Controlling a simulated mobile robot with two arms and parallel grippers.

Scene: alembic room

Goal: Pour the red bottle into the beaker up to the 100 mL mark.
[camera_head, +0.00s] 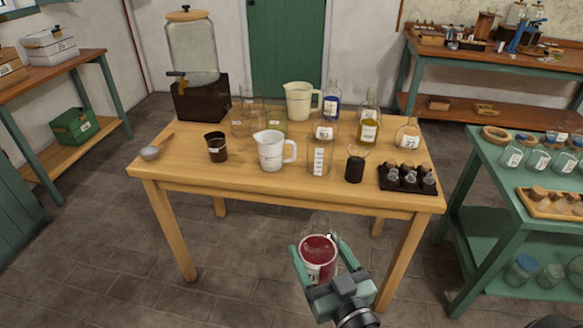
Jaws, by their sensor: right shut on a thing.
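My right gripper (330,254) is shut around a clear glass bottle with red liquid, the red bottle (318,258). It holds the bottle in front of the table's near edge, over the floor, with the bottle's neck leaning towards the table. A tall clear vessel with a marked label (318,162) stands near the table's front edge. Clear glass beakers (239,126) stand further back, left of centre. I cannot tell which vessel carries the 100 mL mark; the marks are too small to read. My left gripper is not in view.
On the wooden table (180,148) stand a white jug (270,152), a dark cup (216,147), a black pot (354,170), a black rack (407,178), blue and yellow bottles and a large dispenser (193,50). A green shelf (480,160) is at right. The table's front left is fairly clear.

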